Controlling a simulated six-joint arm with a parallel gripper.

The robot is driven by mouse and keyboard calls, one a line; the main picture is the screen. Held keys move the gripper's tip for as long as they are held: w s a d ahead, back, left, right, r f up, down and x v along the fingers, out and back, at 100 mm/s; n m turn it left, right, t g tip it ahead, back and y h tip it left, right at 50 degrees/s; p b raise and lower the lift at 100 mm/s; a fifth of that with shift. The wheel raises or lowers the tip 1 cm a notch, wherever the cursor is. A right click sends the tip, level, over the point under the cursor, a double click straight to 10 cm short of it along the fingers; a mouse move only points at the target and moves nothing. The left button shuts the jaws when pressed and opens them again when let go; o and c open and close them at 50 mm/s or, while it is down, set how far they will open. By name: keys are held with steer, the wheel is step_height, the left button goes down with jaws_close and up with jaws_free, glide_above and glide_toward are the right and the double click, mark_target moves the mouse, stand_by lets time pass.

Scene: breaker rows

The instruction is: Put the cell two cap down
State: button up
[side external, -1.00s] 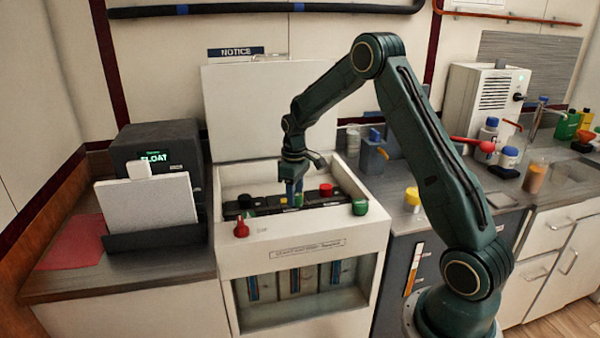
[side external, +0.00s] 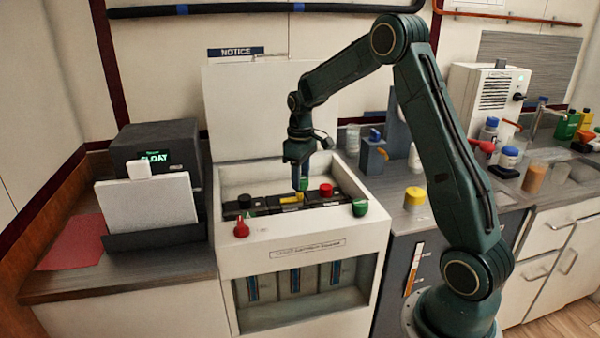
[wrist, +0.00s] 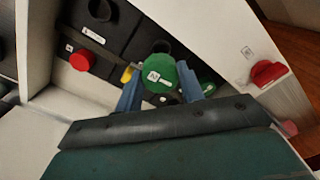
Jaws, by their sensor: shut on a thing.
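My gripper (side external: 302,184) is over the battery row in the white cabinet. In the wrist view its blue fingers (wrist: 158,88) are shut around a round green cap (wrist: 160,72) with a white label, too small to read surely. It looks held above the row. Dark round openings or caps (wrist: 100,9) also show on the row.
The white cabinet (side external: 300,262) walls the row in. A red knob (side external: 241,230) is on its front ledge at left and a green knob (side external: 360,208) at right. A grey box (side external: 155,150) and a white panel (side external: 147,202) stand on the left counter.

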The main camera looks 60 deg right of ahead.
steer(key=s+a+r, duration=0.1)
steer(key=s+r, duration=0.4)
steer(key=r, duration=0.3)
steer(key=s+a+r+m, duration=0.1)
steer(key=s+r, duration=0.4)
steer(key=r, duration=0.2)
steer(key=shift+a+r, duration=0.25)
steer(key=shift+r, duration=0.1)
step_height(320, 180, down, 16)
steer(key=shift+w+r, duration=0.1)
steer(key=shift+f, duration=2.1)
steer(key=shift+f, duration=0.1)
steer(key=o, duration=0.9)
